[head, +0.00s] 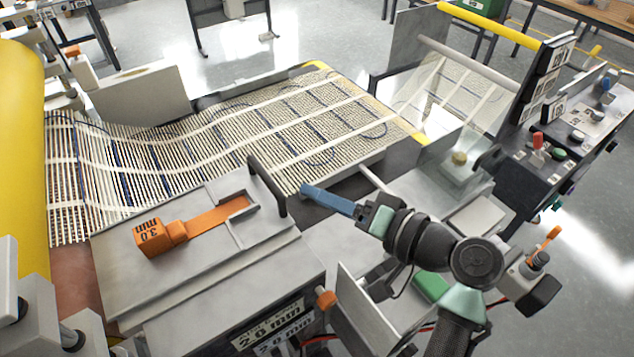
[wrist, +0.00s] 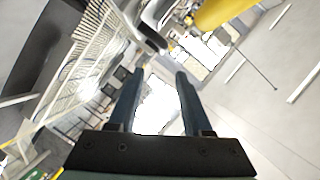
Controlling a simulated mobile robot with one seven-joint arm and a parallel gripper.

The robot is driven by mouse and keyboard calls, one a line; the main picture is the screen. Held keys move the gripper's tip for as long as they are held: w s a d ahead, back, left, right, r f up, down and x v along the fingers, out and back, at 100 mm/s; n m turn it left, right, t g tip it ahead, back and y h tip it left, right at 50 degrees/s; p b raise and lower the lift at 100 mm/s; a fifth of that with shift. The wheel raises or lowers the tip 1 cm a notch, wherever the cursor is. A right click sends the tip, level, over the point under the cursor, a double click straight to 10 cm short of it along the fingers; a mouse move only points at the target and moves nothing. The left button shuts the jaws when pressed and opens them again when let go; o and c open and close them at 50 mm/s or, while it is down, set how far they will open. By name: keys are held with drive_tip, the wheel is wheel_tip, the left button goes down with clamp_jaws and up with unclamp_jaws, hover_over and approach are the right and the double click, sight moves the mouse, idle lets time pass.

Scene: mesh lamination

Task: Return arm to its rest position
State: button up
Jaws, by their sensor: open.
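My gripper (head: 304,190) shows in the head view at the middle, with its blue fingers pointing left beside a dark handle (head: 268,185). I cannot tell from this view whether they touch. In the wrist view my gripper (wrist: 158,75) has its two blue fingers apart with nothing between them. My arm reaches in from the lower right. The mesh (head: 270,125) lies across the machine bed behind the gripper.
A yellow roller (head: 22,150) is at far left. A control panel (head: 555,150) with buttons stands at right. An orange-knobbed lever (head: 326,299) is below the gripper.

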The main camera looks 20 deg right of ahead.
drive_tip(key=w+a+r+n+t+h, duration=0.1)
drive_tip(key=w+a+r+t+h, duration=0.1)
drive_tip(key=r, duration=0.6)
drive_tip(key=w+a+r+n+t+h, duration=0.1)
drive_tip(key=w+a+r+t+h, duration=0.1)
drive_tip(key=r, duration=0.5)
drive_tip(key=w+a+r+n+t+h, duration=0.1)
drive_tip(key=w+a+r+t+h, duration=0.1)
drive_tip(key=r, duration=0.6)
drive_tip(key=s+a+r+n+t+h, duration=0.1)
drive_tip(key=s+a+r+t, duration=0.2)
drive_tip(key=s+r, duration=0.4)
drive_tip(key=s+a+r+t+h, duration=0.1)
drive_tip(key=s+a+r+t, duration=0.2)
drive_tip(key=r, duration=1.1)
drive_tip(key=s+t, duration=0.2)
drive_tip(key=s, duration=0.2)
drive_tip(key=shift+s+a+r+n+h, duration=0.2)
drive_tip(key=shift+a+n+h, duration=0.15)
drive_tip(key=shift+n+h, duration=0.05)
drive_tip(key=shift+f, duration=0.1)
